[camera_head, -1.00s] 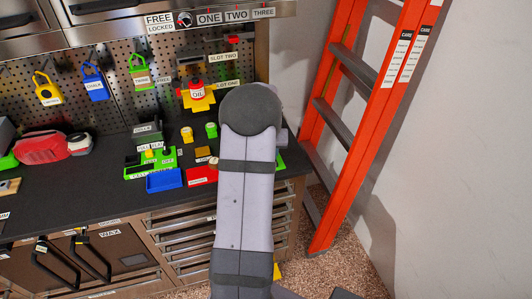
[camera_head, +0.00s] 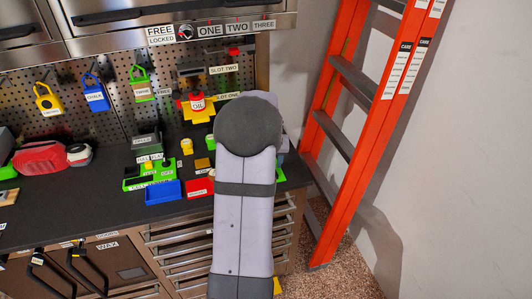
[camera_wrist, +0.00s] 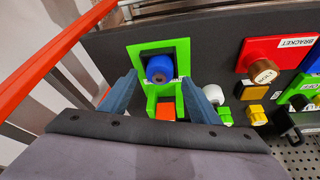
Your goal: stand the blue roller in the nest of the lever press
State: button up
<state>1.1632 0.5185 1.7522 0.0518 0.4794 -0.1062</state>
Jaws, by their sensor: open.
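The blue roller (camera_wrist: 160,69) shows in the wrist view as a short blue cylinder with a dark round end, on a green square-framed fixture (camera_wrist: 181,52). A red-orange patch sits in the fixture's near part. I cannot tell if this fixture is the lever press. My gripper (camera_wrist: 161,79) is open, its two blue-grey fingers pointing at the fixture, one on either side of the roller in the picture. Whether they touch it is unclear. In the head view my arm hides the roller and gripper. Another green fixture with a black lever (camera_wrist: 291,127) is at the right edge.
In the wrist view, a red tray (camera_wrist: 282,50) with a brown knob, a white cylinder (camera_wrist: 213,94) and a yellow block (camera_wrist: 255,115) lie right of the gripper. In the head view, a blue bin (camera_head: 164,191) stands at the bench front and an orange ladder (camera_head: 350,120) stands to the right.

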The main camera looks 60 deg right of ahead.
jog(key=b+v, duration=0.1)
jog(key=v, duration=0.7)
jog(key=shift+r+b, duration=0.35)
jog(key=shift+b, duration=0.05)
jog(key=shift+a, duration=0.15)
jog(key=w+a+f+n+y, duration=0.1)
jog(key=w+a+n, duration=0.15)
jog(key=a, duration=0.45)
jog(key=w+a+f+n+y, duration=0.1)
jog(key=w+a+f, duration=0.1)
jog(key=w+a, duration=0.35)
jog(key=w+a+f+n, duration=0.1)
jog(key=w+a+n, duration=0.1)
jog(key=a, duration=0.6)
jog(key=s+a+f+n, duration=0.2)
jog(key=a, duration=0.6)
jog(key=s+a+f+n+g+y, duration=0.1)
jog(key=s+a+f+n, duration=0.1)
jog(key=a, duration=0.6)
jog(key=s+a+f+n+g+y, duration=0.1)
jog(key=s+a+f+n, duration=0.1)
jog(key=a, duration=0.6)
jog(key=shift+s+a+n, duration=0.35)
jog(key=shift+s+n, duration=0.2)
jog(key=shift+s, duration=0.55)
